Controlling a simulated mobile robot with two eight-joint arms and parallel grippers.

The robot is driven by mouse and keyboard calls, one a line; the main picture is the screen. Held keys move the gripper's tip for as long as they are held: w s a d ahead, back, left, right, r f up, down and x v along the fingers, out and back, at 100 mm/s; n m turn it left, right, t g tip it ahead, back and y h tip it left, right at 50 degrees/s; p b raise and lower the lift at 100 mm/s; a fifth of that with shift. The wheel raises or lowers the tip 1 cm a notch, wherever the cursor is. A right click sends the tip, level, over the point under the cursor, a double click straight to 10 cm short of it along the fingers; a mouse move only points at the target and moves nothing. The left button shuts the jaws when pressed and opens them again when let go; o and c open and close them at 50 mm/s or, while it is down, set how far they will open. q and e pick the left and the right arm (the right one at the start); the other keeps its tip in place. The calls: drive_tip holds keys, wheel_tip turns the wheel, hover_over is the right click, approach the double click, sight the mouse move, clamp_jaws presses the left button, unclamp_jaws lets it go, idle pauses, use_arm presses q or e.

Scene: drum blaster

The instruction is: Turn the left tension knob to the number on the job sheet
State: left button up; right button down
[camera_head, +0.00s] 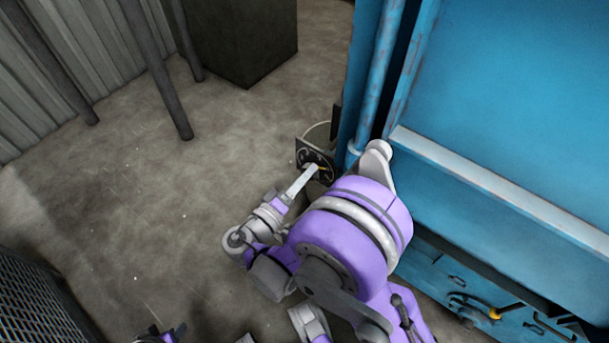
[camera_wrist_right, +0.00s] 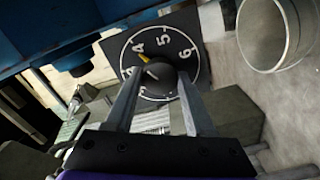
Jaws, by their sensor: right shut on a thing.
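The tension knob (camera_wrist_right: 158,80) is dark and round, in the middle of a black dial plate (camera_wrist_right: 194,28) with white numbers. The 4, 5 and 6 read clearly; the lower left of the dial is partly hidden by a finger. A yellow pointer mark (camera_wrist_right: 143,57) at the knob's upper left points close to the 4. My right gripper (camera_wrist_right: 160,88) is shut on the knob, one finger on each side. In the head view the dial plate (camera_head: 302,149) stands beside the blue machine, with my right gripper (camera_head: 314,170) at it. I see no job sheet. My left gripper is not clearly seen.
The blue machine (camera_head: 500,110) fills the right side, with a vertical blue pipe (camera_head: 376,80) close to the dial. A pale round pipe end (camera_wrist_right: 278,32) is right of the dial. A dark block (camera_head: 240,40) stands at the back. The concrete floor (camera_head: 120,210) at left is open.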

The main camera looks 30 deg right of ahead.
drive_tip(key=shift+m, duration=0.6)
drive_tip(key=shift+c, duration=1.3)
unclamp_jaws()
drive_tip(key=p+v, duration=0.1)
drive_tip(key=v, duration=0.9)
drive_tip(key=shift+s+a, duration=0.2)
drive_tip(key=shift+a, duration=0.15)
